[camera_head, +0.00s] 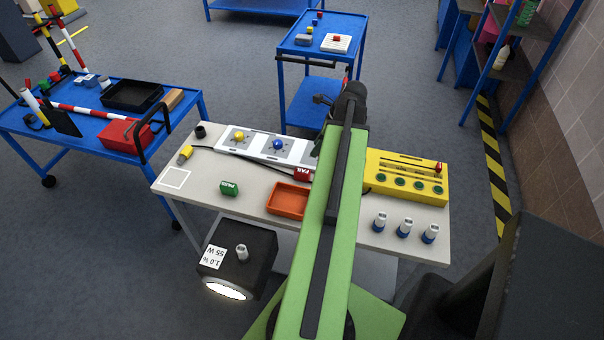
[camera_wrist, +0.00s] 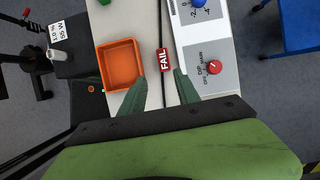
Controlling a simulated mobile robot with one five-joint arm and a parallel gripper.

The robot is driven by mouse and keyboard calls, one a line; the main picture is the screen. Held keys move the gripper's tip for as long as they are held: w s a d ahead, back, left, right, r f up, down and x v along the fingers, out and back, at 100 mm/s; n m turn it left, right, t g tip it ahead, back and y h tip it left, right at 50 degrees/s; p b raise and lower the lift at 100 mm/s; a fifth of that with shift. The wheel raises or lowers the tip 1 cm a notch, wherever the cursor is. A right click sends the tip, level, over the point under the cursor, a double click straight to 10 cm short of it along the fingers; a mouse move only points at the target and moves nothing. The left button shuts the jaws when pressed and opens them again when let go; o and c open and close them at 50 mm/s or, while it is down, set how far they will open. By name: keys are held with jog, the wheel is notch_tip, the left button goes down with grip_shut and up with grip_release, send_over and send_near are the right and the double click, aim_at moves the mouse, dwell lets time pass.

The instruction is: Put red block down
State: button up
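My gripper (camera_wrist: 160,72) has two dark green fingers spread wide apart. The block is between their lines, around and just past the fingertips, with a gap on each side. In the head view my arm hides most of the gripper.
A green block (camera_head: 229,188) stands left of the tray. A white panel with knobs (camera_head: 262,146) lies behind, and a yellow box (camera_head: 407,178) stands right of my arm. Several blue-and-white pieces (camera_head: 404,228) stand at the front right.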

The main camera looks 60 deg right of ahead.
jog(key=s, duration=0.1)
jog(key=b, duration=1.1)
send_near(303, 171)
jog(key=x, duration=0.5)
jog(key=shift+f, duration=0.2)
jog(key=shift+a+f+b, duration=0.1)
jog(key=shift+f+b, duration=0.1)
jog(key=shift+b, duration=0.15)
jog(key=shift+w+r, duration=0.1)
jog(key=b+x, duration=0.4)
jog(key=x, duration=0.1)
jog(key=shift+b, duration=0.35)
grip_shut()
